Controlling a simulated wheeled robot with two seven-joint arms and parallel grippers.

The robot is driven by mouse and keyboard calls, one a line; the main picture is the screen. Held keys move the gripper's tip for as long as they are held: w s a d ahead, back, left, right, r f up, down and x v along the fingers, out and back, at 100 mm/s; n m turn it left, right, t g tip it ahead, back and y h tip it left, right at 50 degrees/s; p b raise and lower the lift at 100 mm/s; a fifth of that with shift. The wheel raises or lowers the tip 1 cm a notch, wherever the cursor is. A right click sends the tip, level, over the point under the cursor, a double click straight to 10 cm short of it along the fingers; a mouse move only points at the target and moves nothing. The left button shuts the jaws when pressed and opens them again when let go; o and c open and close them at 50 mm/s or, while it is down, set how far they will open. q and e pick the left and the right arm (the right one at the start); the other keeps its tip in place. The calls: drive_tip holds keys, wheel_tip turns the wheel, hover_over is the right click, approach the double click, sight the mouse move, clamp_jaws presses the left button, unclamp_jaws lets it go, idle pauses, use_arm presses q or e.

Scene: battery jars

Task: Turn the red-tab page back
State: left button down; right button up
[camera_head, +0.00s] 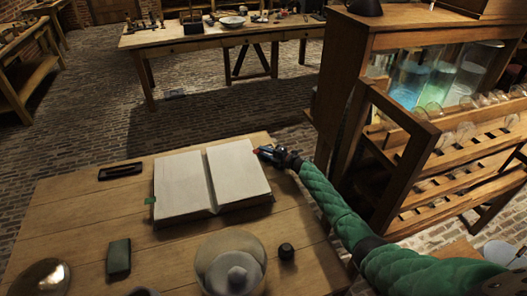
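An open book (183,183) with blank pale pages lies on the wooden table. A small red tab (256,150) shows at the right page's outer edge, mostly covered by my gripper. A green tab (150,200) sticks out at the left page's edge. My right gripper (261,152) is at the red tab, its green-sleeved arm coming in from the lower right. The fingers are too small to tell whether they are closed on the tab. My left gripper is not in view.
The near table (85,210) also holds a dark tray (120,171), a green block (119,257), a pale lidded round vessel (230,262), a small dark knob (286,251) and a shiny dome (40,277). A wooden cabinet (338,85) with glowing jars (410,78) stands at right.

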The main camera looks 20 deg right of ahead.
drive_tip(key=shift+w+a, duration=0.2)
clamp_jaws()
idle(1.4)
